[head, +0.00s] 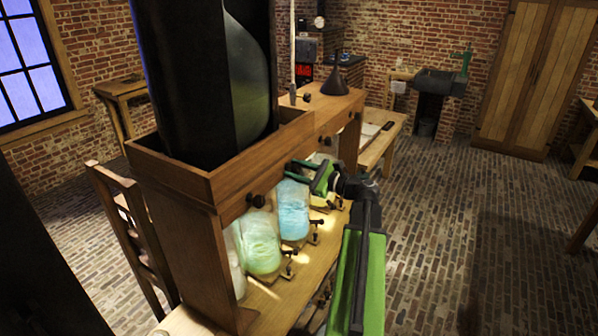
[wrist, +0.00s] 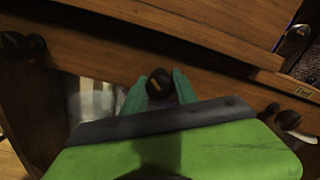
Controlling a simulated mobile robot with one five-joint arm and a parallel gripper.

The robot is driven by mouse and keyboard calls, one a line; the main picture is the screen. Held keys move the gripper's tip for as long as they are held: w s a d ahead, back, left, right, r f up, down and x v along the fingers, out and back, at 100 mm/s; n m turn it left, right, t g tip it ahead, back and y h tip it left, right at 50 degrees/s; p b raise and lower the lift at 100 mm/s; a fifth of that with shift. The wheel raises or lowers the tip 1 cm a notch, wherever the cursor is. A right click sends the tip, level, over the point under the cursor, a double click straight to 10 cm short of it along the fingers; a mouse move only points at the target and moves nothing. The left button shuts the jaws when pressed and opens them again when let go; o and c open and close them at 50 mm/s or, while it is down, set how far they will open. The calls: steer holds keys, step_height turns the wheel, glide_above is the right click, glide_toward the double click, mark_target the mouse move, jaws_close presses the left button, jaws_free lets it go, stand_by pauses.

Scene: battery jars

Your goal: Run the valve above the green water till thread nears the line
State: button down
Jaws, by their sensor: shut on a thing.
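The jar of green water (head: 262,245) stands on the bench under a wooden rail (head: 232,205), with a jar of blue water (head: 293,210) beyond it. A dark valve knob (head: 257,200) sticks out of the rail above the green water. My gripper (head: 298,167) is at the rail farther along, near the blue jar. In the wrist view my gripper (wrist: 160,88) has its green fingers shut around a dark round knob (wrist: 160,83) with a tan mark. That knob is hidden in the head view. I cannot make out any thread or line on the jars.
Other dark knobs show left (wrist: 15,45) and right (wrist: 288,118) in the wrist view. A tall dark vessel (head: 190,80) stands in a wooden box above the rail. Small dark clamps (head: 290,252) sit before the jars. Brick floor (head: 440,230) is open to the right.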

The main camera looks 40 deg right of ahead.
steer(key=m, duration=0.6)
steer(key=shift+m, duration=0.6)
steer(key=m, duration=0.3)
steer(key=c, duration=0.8)
jaws_free()
steer(key=v, duration=0.5)
steer(key=shift+s, duration=0.1)
